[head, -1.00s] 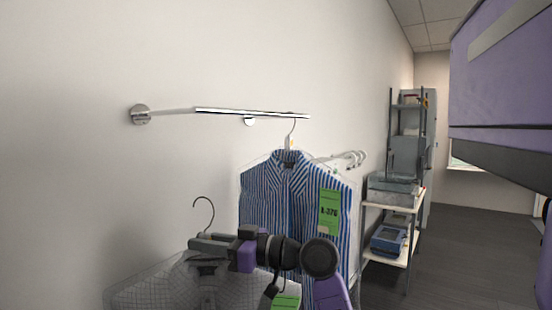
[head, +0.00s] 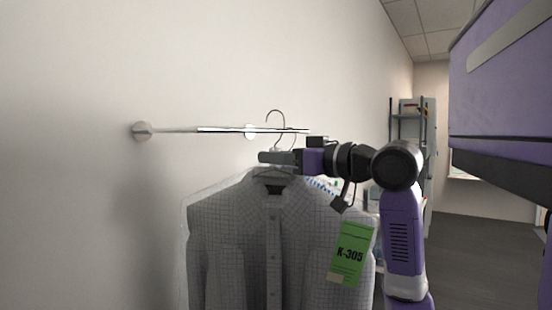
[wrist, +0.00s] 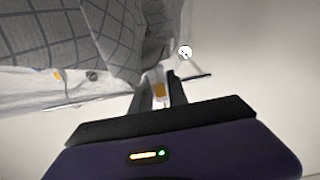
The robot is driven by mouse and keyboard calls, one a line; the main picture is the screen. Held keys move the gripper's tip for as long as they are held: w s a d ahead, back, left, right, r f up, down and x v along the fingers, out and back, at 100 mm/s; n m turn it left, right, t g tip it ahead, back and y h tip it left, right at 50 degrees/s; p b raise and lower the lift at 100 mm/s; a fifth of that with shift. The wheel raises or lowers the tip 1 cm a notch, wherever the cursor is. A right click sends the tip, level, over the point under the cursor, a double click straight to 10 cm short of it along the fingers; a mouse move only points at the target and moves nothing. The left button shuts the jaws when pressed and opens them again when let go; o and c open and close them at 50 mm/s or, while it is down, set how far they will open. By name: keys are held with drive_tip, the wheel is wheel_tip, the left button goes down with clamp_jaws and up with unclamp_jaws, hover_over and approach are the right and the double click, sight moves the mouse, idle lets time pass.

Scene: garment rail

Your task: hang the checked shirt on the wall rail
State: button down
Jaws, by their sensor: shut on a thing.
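The grey checked shirt (head: 265,235) hangs upright from a hanger under a clear cover, with a green K-305 tag (head: 351,253). My gripper (head: 268,158) is shut on the hanger neck just above the collar. The hanger's hook (head: 275,117) stands above the gripper and rises past the line of the wall rail (head: 225,129). I cannot tell whether it is in front of the rail or over it. In the wrist view, the shirt's checked cloth (wrist: 50,35) fills the upper left beside my gripper (wrist: 158,88).
The striped shirt on the rail is almost wholly hidden behind the checked shirt; a blue-striped bit (head: 322,184) shows. Shelving (head: 408,122) stands further back on the right. The rail's left stretch is bare.

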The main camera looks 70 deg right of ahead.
drive_tip(key=x, duration=0.7)
idle(0.5)
drive_tip(key=shift+w, duration=0.3)
idle(0.6)
drive_tip(key=shift+p+x, duration=0.45)
drive_tip(key=shift+x, duration=1.9)
drive_tip(key=shift+w+r, duration=0.1)
drive_tip(key=shift+f+b, duration=0.95)
drive_tip(key=shift+f, duration=0.45)
drive_tip(key=c, duration=1.2)
unclamp_jaws()
